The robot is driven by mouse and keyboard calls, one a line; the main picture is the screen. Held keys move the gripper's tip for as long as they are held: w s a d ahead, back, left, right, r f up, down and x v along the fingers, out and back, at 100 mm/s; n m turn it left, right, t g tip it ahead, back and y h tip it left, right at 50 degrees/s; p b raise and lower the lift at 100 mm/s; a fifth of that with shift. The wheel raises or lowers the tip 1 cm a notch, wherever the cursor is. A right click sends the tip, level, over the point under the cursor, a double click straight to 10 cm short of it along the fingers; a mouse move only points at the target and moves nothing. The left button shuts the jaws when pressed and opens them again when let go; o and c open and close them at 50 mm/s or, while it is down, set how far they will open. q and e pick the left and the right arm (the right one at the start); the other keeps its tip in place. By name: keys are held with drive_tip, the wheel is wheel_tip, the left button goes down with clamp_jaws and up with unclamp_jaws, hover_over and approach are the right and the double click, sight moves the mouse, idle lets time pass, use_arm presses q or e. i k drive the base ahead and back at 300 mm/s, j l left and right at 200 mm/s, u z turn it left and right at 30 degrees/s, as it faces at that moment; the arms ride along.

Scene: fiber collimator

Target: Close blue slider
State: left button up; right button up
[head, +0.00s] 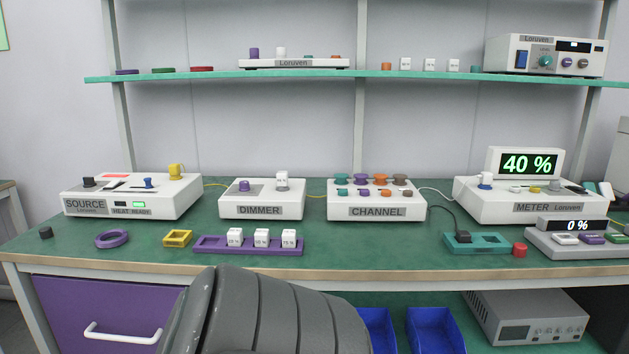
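A small blue slider knob (148,183) stands upright on the top of the white SOURCE box (130,197), at the left of the bench. It is right of a black knob (89,182) and left of a yellow cap (176,171). The slider's track is too small to make out clearly. A large grey ribbed link of my own arm fills the bottom middle of the head view. Neither gripper is in view.
On the green bench (370,250) stand a DIMMER box (262,199), a CHANNEL box (376,203) and a METER (520,205) showing 40 %. A purple ring (112,238), yellow frame (177,238) and purple tray (210,244) lie along the front. A shelf (210,76) runs above.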

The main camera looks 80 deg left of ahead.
sight(147, 180)
drive_tip(key=u, duration=3.55)
